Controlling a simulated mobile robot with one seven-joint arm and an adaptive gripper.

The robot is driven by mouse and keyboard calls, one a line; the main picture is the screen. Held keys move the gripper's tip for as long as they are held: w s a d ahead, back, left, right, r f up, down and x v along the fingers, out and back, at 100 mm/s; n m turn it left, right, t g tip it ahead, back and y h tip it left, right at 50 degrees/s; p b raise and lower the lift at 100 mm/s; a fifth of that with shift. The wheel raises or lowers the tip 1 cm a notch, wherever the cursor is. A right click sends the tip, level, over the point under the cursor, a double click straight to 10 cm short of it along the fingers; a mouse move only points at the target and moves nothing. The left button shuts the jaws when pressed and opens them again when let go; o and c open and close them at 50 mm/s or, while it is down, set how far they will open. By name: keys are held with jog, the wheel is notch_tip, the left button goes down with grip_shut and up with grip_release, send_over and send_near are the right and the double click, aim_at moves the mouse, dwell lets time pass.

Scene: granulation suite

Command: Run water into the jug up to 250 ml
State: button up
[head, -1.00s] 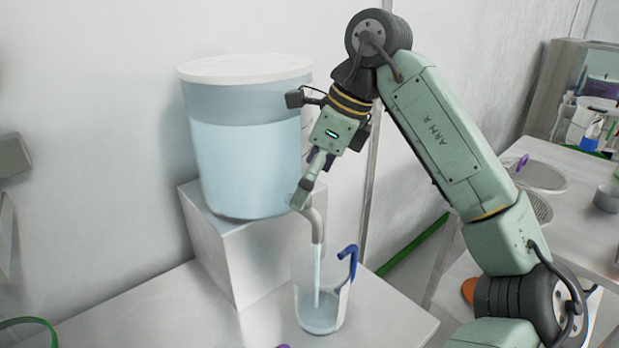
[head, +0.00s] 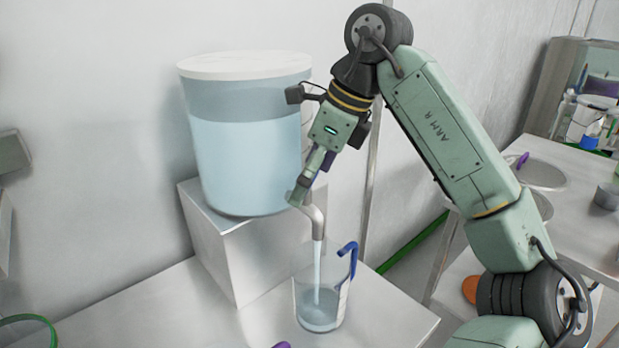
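A clear jug (head: 318,302) with a blue handle (head: 347,256) stands upright on the white bench under a grey spout (head: 316,222). A stream of water (head: 317,272) runs from the spout into the jug. Shallow water (head: 319,323) covers the jug's bottom; its scale cannot be read. The spout belongs to a large clear water tank (head: 248,165) with a white lid, more than half full, standing on a white block. My gripper (head: 297,201) is at the top of the tap, touching or very near it. Whether its fingers are open or shut cannot be made out.
A green-rimmed round item (head: 28,320) shows at the lower left edge. A side table (head: 585,240) with round pans and a grey cup (head: 606,197) stands at the right.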

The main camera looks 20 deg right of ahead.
jog(key=m+b, duration=0.2)
jog(key=m, duration=0.1)
jog(key=shift+s+f+t+h+b, duration=0.1)
jog(key=shift+f+t+h+b, duration=0.05)
jog(key=shift+t+h+b, duration=0.25)
jog(key=shift+a+m+t+h+b, duration=0.15)
jog(key=shift+m+t+h+b, duration=0.25)
jog(key=shift+m+b, duration=0.8)
jog(key=shift+m+p, duration=0.3)
jog(key=shift+m, duration=0.2)
jog(key=o, duration=0.9)
jog(key=shift+c, duration=0.2)
jog(key=shift+r, duration=0.2)
jog(key=v, duration=0.7)
jog(key=shift+r, duration=0.25)
jog(key=shift+s, duration=0.1)
